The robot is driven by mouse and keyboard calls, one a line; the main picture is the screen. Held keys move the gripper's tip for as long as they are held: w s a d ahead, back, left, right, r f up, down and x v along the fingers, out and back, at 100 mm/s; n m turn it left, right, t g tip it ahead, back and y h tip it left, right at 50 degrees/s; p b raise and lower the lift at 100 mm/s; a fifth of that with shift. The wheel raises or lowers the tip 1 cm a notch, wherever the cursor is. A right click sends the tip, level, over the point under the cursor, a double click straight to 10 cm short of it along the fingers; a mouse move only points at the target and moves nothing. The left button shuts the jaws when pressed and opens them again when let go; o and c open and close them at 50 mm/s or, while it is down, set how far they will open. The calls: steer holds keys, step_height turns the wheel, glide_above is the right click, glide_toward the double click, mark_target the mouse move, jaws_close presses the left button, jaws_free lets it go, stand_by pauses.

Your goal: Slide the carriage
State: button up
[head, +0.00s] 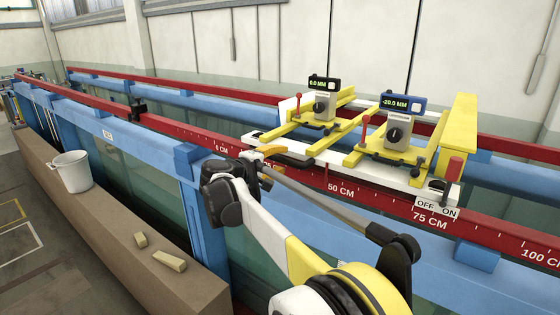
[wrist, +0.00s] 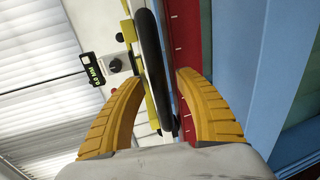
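The carriage is a white plate (head: 388,176) with yellow frames, sitting across red rails. It carries two gauges, one reading 0.0 MM (head: 322,106) and one reading -20.0 MM (head: 399,132). A black bar handle (head: 292,159) is at its near left end; it also shows upright in the wrist view (wrist: 151,55). My gripper (head: 272,160) is at the handle. Its yellow fingers (wrist: 162,75) are spread, with the handle seen between their tips and a gap on the right. Whether they touch it is unclear. A red lever (head: 452,170) stands by the OFF/ON label (head: 438,207).
The near red rail (head: 345,185) has a centimetre scale, with 50, 75 and 100 CM marks. A black clamp (head: 139,109) sits on that rail farther left. A white bucket (head: 73,172) and tan blocks (head: 168,261) are on the brown ledge (head: 120,230).

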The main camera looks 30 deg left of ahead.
steer(key=v, duration=1.2)
steer(key=shift+d, duration=0.1)
